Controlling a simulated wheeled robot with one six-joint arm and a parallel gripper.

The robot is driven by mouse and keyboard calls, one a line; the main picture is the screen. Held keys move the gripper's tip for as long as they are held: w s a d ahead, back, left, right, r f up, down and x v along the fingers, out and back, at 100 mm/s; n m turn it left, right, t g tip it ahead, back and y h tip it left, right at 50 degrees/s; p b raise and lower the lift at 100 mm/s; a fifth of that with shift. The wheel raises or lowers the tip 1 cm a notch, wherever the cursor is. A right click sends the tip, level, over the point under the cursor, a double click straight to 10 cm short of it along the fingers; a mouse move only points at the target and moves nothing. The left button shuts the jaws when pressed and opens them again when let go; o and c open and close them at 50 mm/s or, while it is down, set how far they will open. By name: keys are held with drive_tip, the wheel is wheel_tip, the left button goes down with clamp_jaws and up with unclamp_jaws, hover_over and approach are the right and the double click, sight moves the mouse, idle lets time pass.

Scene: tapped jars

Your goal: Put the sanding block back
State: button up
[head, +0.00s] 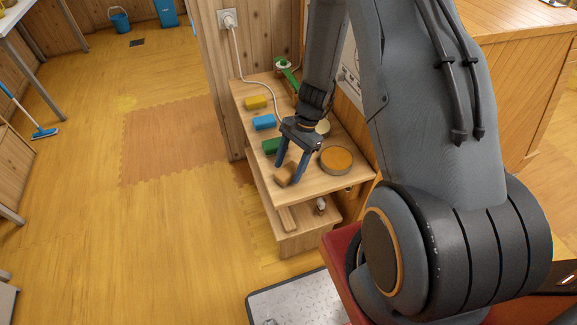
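A small brown block (287,174), which looks like the sanding block, is at the front left edge of the wooden bench top (312,178). My gripper (287,171) points down, with its two blue-grey fingers on opposite sides of this block. The fingers look shut on it, and the block sits slightly askew. I cannot tell whether it touches the bench top. My gripper partly covers the space beside the green block.
A round tan-topped jar or tin (336,160) stands right of my gripper. A paler round lid (323,127) is behind it. A green item (287,72) and a white cable (241,58) are at the back. A lower shelf (300,236) juts out below.

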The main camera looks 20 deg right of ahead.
drive_tip(key=shift+r, duration=0.1)
drive_tip(key=b+v, duration=0.3)
drive_tip(key=v, duration=0.8)
drive_tip(key=s+a+r+n+t+h, duration=0.3)
drive_tip(key=s+a+r+n+h, duration=0.1)
drive_tip(key=s+r+n, duration=0.7)
drive_tip(key=n, duration=0.2)
drive_tip(key=shift+a+r+n, duration=0.3)
drive_tip(key=shift+r, duration=0.1)
drive_tip(key=shift+d, duration=0.1)
idle(0.6)
